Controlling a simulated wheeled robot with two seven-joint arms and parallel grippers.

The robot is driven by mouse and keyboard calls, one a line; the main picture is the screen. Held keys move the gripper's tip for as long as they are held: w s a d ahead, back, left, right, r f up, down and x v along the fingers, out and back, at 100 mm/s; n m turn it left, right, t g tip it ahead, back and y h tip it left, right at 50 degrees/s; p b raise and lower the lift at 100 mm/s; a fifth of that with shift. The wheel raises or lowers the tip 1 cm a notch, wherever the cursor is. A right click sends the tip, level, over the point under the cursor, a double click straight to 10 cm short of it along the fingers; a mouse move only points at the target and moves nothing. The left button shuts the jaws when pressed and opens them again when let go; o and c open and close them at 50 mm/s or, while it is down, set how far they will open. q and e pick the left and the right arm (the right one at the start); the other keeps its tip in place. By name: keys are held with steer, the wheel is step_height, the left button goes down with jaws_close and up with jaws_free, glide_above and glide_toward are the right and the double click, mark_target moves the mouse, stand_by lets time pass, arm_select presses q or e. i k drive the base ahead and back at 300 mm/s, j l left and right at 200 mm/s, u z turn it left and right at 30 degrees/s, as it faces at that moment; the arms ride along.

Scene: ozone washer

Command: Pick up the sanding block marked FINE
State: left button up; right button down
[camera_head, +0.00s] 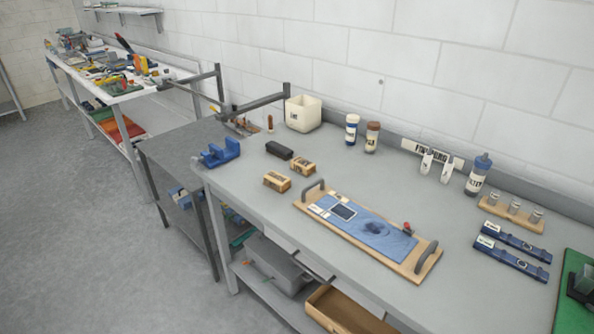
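Two tan blocks with pale labels lie on the grey workbench (240,190), near its left end. One tan block (277,181) is nearer the front edge. The other tan block (303,165) sits just behind it and to the right. A black block (278,150) lies behind them. The label print is too small to read, so I cannot tell which block is marked FINE. Neither of my grippers shows in the head view.
A wooden tray with grey handles and a blue sheet (372,235) lies right of the blocks. A blue holder (220,152) stands left. A white bin (303,113) and bottles (371,137) stand behind. Bare bench surrounds the blocks. A dark metal frame (255,103) rises at the back left.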

mark_target(306, 168)
steer(key=i+j+z, duration=0.15)
steer(key=z, duration=0.45)
steer(key=i+j+z, duration=0.2)
steer(key=j, duration=0.2)
steer(key=i+j+z, duration=0.15)
steer(key=j, duration=0.3)
steer(key=j+z, duration=0.2)
steer(key=j, duration=0.2)
steer(key=i+j+z, duration=0.15)
steer(key=j, duration=0.35)
